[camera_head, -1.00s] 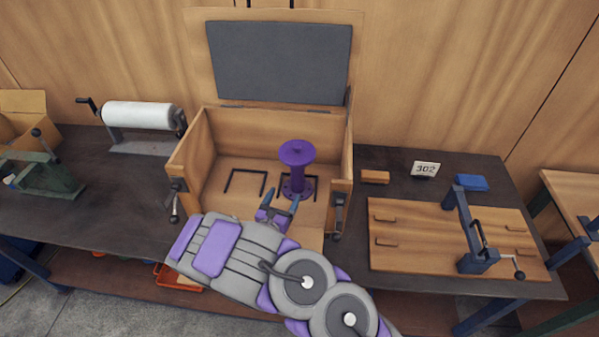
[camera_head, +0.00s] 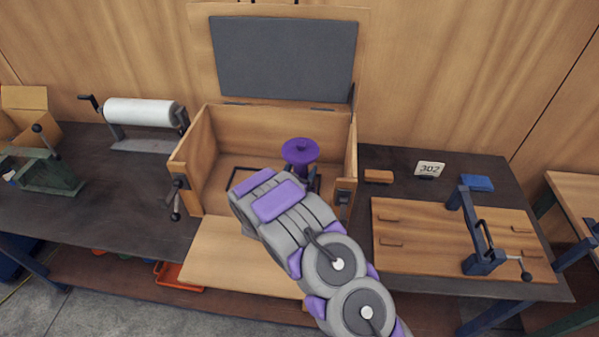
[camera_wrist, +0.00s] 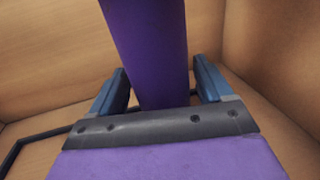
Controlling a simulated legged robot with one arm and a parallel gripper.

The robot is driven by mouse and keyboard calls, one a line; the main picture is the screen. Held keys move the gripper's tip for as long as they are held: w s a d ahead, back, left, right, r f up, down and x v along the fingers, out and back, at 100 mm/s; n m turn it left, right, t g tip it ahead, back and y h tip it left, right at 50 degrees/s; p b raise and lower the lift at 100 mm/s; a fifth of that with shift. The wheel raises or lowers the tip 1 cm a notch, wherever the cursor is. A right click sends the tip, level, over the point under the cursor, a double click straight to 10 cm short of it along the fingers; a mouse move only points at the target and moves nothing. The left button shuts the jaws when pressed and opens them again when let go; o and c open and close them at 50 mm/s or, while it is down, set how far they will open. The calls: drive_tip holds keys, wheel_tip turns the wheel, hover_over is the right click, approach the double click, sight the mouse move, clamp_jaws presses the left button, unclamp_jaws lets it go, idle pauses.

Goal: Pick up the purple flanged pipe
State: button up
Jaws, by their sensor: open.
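The purple flanged pipe (camera_head: 300,151) stands upright inside the open wooden box (camera_head: 190,150). Its round top flange shows in the head view, while my arm hides most of its lower part. In the wrist view the pipe's purple shaft (camera_wrist: 150,50) rises between the two blue fingers of my gripper (camera_wrist: 163,85). The fingers are open, one on each side of the shaft, with a visible gap on the right side. The base flange is hidden in both now views.
The box's side walls stand close to my gripper, and its front panel (camera_head: 235,260) lies folded down. The raised lid (camera_head: 285,58) stands behind. A wooden board with a clamp (camera_head: 400,255) is at right, a white roll (camera_head: 140,112) at left.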

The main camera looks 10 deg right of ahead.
drive_tip(key=shift+w+d, duration=0.2)
drive_tip(key=shift+c, duration=0.4)
clamp_jaws()
